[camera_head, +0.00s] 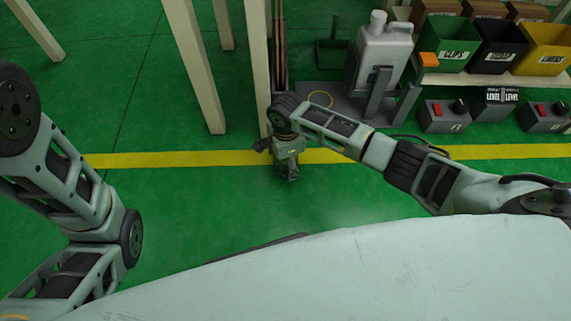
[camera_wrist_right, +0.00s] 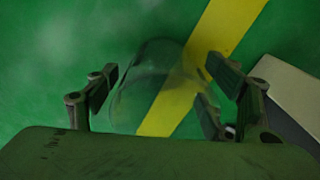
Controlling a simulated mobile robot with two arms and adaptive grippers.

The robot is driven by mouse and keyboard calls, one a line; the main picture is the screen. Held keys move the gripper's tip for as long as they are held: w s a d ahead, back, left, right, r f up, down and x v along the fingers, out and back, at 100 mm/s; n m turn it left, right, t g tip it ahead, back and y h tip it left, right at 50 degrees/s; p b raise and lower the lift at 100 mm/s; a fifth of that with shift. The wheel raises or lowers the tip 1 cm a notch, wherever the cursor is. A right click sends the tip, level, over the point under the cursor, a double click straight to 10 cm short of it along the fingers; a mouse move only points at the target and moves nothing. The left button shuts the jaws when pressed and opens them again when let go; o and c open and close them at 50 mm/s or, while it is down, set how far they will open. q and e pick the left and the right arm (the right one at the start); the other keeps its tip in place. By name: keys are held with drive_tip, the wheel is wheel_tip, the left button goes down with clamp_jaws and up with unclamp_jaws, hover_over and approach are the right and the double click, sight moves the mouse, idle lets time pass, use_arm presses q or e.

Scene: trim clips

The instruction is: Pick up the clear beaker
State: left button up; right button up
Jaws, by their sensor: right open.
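The clear beaker (camera_wrist_right: 150,85) shows in the right wrist view as a see-through, rounded glass shape, with the green floor and yellow stripe visible through it. My right gripper (camera_wrist_right: 168,84) is open, with its fingers on the left and right sides of the beaker. I cannot tell whether either finger touches the glass. In the head view my right gripper (camera_head: 290,170) points down over the floor near the yellow line, and I cannot make out the beaker there. My left arm comes in at the left of the head view, but its gripper is out of frame.
A pale post (camera_head: 258,65) stands just behind the right gripper, and a pale edge (camera_wrist_right: 290,95) is close to the right finger. Behind are a white jug (camera_head: 382,50), labelled bins (camera_head: 447,45) and control boxes (camera_head: 445,116). Green floor left of the gripper is clear.

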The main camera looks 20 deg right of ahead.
drive_tip(key=shift+c, duration=0.3)
drive_tip(key=c, duration=1.1)
drive_tip(key=shift+r, duration=0.15)
